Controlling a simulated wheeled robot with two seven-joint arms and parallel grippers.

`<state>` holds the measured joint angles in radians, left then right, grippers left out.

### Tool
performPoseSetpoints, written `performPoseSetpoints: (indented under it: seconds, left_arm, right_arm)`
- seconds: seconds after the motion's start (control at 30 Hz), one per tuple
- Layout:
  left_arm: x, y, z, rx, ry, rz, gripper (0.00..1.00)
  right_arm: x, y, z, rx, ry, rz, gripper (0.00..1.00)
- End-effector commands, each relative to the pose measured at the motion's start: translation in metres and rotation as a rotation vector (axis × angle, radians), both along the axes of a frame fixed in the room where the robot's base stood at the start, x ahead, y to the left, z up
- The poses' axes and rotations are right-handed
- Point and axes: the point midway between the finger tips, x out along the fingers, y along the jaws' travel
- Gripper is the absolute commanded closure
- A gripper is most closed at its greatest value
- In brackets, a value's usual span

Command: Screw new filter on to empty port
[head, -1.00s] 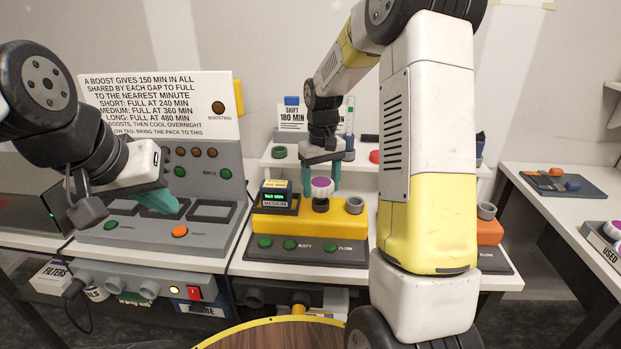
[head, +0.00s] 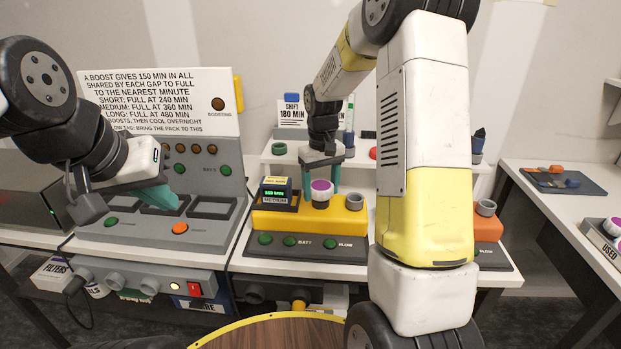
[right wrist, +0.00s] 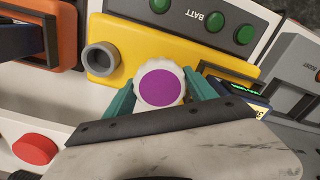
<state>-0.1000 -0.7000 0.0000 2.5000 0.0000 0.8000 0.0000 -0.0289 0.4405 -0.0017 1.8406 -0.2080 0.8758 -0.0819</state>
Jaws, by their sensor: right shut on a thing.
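The filter (head: 321,197), white with a purple top, stands upright at the left port position of the yellow unit (head: 285,217). My right gripper (head: 321,178) is shut on it from above. In the right wrist view the filter (right wrist: 160,85) sits between the two teal fingers (right wrist: 160,92). The port under the filter is hidden, so I cannot tell how far the thread is engaged. A grey open port (head: 355,202) stands beside it on the same unit, also in the right wrist view (right wrist: 101,58). My left gripper (head: 158,198) hangs over the grey charging console; its finger gap is unclear.
A small lit display (head: 276,194) stands on the unit's left. An orange unit (head: 488,228) with a grey port is to the right. A box marked USED (head: 604,243) holds white-and-purple filters on the right table.

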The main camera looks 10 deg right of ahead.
Motion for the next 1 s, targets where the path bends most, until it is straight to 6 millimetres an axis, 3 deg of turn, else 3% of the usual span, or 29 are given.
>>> performPoseSetpoints:
  seconds: [0.27, 0.7, 1.0]
  left_arm:
    - [0.0000, 0.0000, 0.0000, 0.000, 0.000, 0.000, 1.00]
    - [0.0000, 0.0000, 0.0000, 0.000, 0.000, 0.000, 1.00]
    - [0.0000, 0.0000, 0.0000, 0.000, 0.000, 0.000, 1.00]
  right_arm:
    - [-0.0001, 0.0000, -0.0040, 0.000, 0.000, -0.017, 0.92]
    - [0.0000, 0.0003, -0.0042, -0.001, -0.001, -0.695, 0.92]
    - [0.0001, -0.0002, -0.0043, 0.000, -0.001, -0.804, 0.92]
